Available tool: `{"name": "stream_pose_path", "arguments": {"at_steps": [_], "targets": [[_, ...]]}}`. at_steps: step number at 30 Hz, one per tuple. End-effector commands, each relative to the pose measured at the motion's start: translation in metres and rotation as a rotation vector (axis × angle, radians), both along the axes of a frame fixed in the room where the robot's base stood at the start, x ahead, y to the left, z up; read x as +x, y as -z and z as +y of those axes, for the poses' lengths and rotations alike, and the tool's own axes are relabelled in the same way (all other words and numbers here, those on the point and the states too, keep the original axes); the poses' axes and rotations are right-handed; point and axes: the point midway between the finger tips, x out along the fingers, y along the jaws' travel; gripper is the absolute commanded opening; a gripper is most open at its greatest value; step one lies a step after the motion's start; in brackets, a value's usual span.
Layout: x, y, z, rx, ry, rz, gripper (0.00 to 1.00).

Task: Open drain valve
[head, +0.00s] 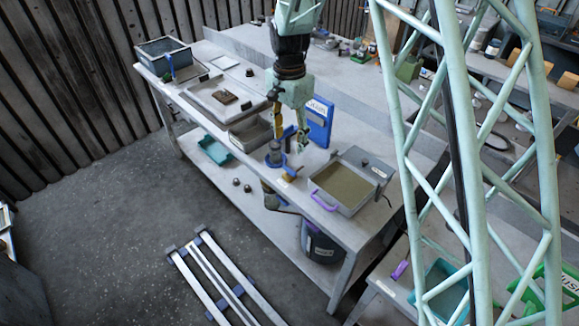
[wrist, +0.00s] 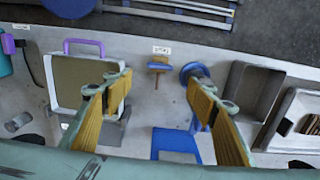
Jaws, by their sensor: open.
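In the head view the handle (head: 290,177) is small, above a pipe (head: 280,199) that bends down under the tabletop. My gripper (head: 290,133) is open and empty above the table. In the wrist view its two yellow-padded fingers (wrist: 160,86) are spread wide, with the handle between and beyond their tips, apart from both.
A blue-flanged post (head: 275,155) stands close left of the handle. A purple-handled tray (head: 342,187) with brown contents lies to the right. A blue panel (head: 319,122) stands behind. A dark bucket (head: 320,243) is below. Grey bins (head: 249,134) are farther left.

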Motion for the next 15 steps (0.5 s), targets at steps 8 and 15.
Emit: {"name": "stream_pose_path", "arguments": {"at_steps": [8,15], "targets": [[-0.001,0.024,0.000,-0.001,0.000,0.002,0.52],[-0.001,0.051,0.000,-0.001,0.000,0.002,0.52]]}}
